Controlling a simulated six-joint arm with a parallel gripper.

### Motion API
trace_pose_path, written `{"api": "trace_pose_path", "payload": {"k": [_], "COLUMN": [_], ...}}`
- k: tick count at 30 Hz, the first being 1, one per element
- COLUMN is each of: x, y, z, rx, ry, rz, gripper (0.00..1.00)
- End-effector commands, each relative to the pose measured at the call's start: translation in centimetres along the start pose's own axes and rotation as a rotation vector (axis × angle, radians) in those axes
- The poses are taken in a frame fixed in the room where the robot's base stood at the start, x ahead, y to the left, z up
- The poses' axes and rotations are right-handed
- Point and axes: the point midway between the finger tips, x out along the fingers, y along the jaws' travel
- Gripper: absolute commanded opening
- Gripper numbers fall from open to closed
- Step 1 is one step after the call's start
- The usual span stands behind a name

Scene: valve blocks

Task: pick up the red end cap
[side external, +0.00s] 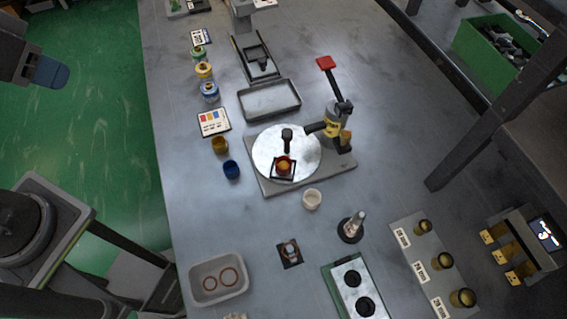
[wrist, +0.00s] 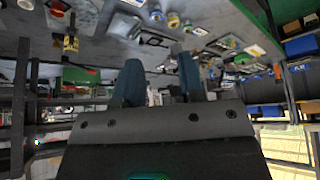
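A small red-orange round piece (side external: 284,166) with a yellowish middle sits in a black square holder on the round silver plate (side external: 262,150); it may be the red end cap, but I cannot tell for sure. Loose cups stand nearby on the table: an amber one (side external: 219,145), a blue one (side external: 231,169) and a white one (side external: 312,199). My gripper (side external: 52,73) is at the upper left, over the green floor and away from the table. In the wrist view its two blue fingers (wrist: 159,72) stand apart with nothing held between them.
A press with a red-topped lever (side external: 326,63) rises beside the round plate. A grey tray (side external: 270,99) lies behind it, and a bin with two reddish rings (side external: 218,257) stands at the front left. Several jars (side external: 204,70) line the left edge. Bare table lies right of the press.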

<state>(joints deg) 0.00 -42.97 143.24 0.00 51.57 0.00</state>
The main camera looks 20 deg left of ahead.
Motion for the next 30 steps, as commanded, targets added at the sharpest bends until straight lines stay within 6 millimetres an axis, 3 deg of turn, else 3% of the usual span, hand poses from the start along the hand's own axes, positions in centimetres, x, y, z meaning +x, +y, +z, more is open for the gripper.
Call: {"api": "trace_pose_path", "payload": {"k": [8, 15, 19, 23, 30], "x": [0.0, 0.0, 0.2, 0.9, 4.5], "y": [0.0, 0.1, 0.9, 3.1, 9.7], "z": [0.0, -0.1, -1.4, -4.1, -8.9], "rx": [0.0, 0.001, 0.008, 0.021, 0.051], "ry": [0.0, -0.002, -0.031, -0.094, -0.231], "rz": [0.0, 0.002, 0.018, 0.049, 0.086], "gripper": [0.62, 0.62, 0.62, 0.62, 0.62]}}
